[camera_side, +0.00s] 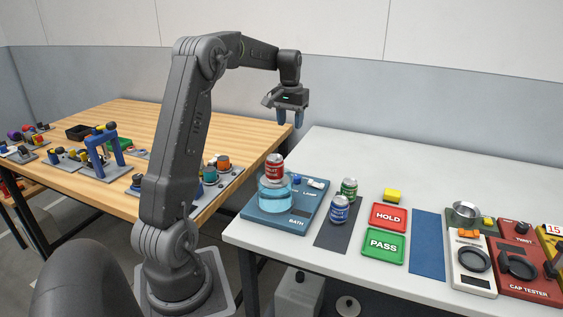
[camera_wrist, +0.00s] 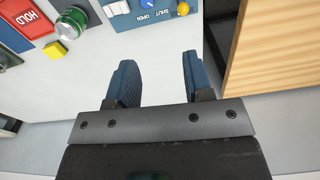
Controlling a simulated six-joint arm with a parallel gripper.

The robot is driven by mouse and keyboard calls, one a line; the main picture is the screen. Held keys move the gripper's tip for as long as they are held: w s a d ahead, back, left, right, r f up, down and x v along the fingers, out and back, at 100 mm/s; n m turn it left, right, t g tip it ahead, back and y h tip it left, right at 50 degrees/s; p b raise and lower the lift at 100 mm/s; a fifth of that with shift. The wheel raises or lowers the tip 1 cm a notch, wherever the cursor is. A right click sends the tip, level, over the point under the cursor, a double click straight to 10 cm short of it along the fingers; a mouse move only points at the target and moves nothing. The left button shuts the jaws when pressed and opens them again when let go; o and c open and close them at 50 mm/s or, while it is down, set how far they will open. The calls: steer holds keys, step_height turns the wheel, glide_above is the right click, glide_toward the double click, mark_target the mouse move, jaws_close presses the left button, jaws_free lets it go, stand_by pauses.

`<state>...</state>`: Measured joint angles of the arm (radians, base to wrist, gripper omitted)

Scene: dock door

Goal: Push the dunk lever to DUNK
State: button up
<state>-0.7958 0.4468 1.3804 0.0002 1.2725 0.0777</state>
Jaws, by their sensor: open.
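The blue bath board (camera_side: 262,222) sits at the left end of the white table. It carries a clear round bath (camera_side: 272,195) with a red can (camera_side: 274,168) upright above it. A small white part (camera_side: 315,183) stands at the board's back right; I cannot tell whether it is the dunk lever, and no DUNK label is readable. My gripper (camera_side: 290,126) is open and empty, fingers down, above and behind the board. In the wrist view my gripper (camera_wrist: 157,60) points past the board's edge, where a knob (camera_wrist: 148,3) marked SHUT and OPEN shows.
Red HOLD (camera_side: 388,217) and green PASS (camera_side: 383,246) plates lie further right, with a yellow block (camera_side: 393,195) behind. A wooden table (camera_side: 165,122) stands left.

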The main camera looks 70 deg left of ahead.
steer(key=shift+n, duration=0.4)
steer(key=a+f, duration=0.1)
steer(key=f, duration=0.4)
steer(key=a+f, duration=0.2)
steer(key=f, duration=0.3)
steer(key=s+a+f, duration=0.1)
steer(key=f, duration=0.5)
steer(key=shift+a+f, duration=0.1)
steer(key=shift+a, duration=0.15)
steer(key=shift+c, duration=0.4)
jaws_close()
steer(key=shift+s+d+r+t+y, duration=0.2)
steer(key=shift+s+d+t+y, duration=0.4)
steer(key=shift+t+y, duration=0.3)
steer(key=shift+o, duration=0.4)
jaws_free()
